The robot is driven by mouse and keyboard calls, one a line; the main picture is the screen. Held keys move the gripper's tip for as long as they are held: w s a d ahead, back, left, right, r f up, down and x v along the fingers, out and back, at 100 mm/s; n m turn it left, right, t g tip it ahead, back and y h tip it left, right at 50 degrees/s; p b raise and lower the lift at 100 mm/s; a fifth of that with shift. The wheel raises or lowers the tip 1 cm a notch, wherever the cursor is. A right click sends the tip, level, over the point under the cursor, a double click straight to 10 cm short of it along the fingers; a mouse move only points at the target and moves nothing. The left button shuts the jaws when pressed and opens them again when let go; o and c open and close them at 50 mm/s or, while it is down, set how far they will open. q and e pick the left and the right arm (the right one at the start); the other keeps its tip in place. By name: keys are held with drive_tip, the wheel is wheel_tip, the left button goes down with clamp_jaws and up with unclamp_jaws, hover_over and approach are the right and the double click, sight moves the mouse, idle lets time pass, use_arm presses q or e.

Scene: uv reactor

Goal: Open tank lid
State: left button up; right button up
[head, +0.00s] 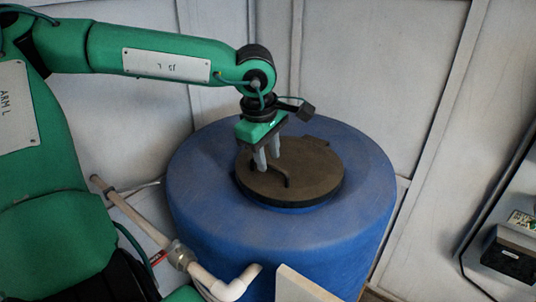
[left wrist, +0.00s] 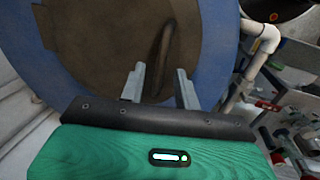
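The tank (head: 330,232) is a large blue cylinder, and its blue top also shows in the left wrist view (left wrist: 28,60). Its round brown lid (head: 318,178) sits flat over the opening on top; it fills much of the left wrist view (left wrist: 95,50). A curved handle (head: 284,180) stands on the lid, and it also shows in the left wrist view (left wrist: 160,45). My left gripper (head: 267,170) points down over the lid near the handle. In the left wrist view its two fingers (left wrist: 158,80) are apart, with the handle between and beyond them. My right gripper is not seen.
White pipe (head: 232,288) with a valve (head: 180,255) runs at the tank's lower left. A pale panel edge (head: 300,288) stands in front of the tank. Pale walls are close behind. A shelf with equipment (head: 512,255) is at the far right.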

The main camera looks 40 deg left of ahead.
use_arm(q)
drive_tip(key=shift+w+f, duration=0.1)
drive_tip(key=shift+f, duration=0.4)
clamp_jaws()
drive_tip(key=shift+r, duration=0.2)
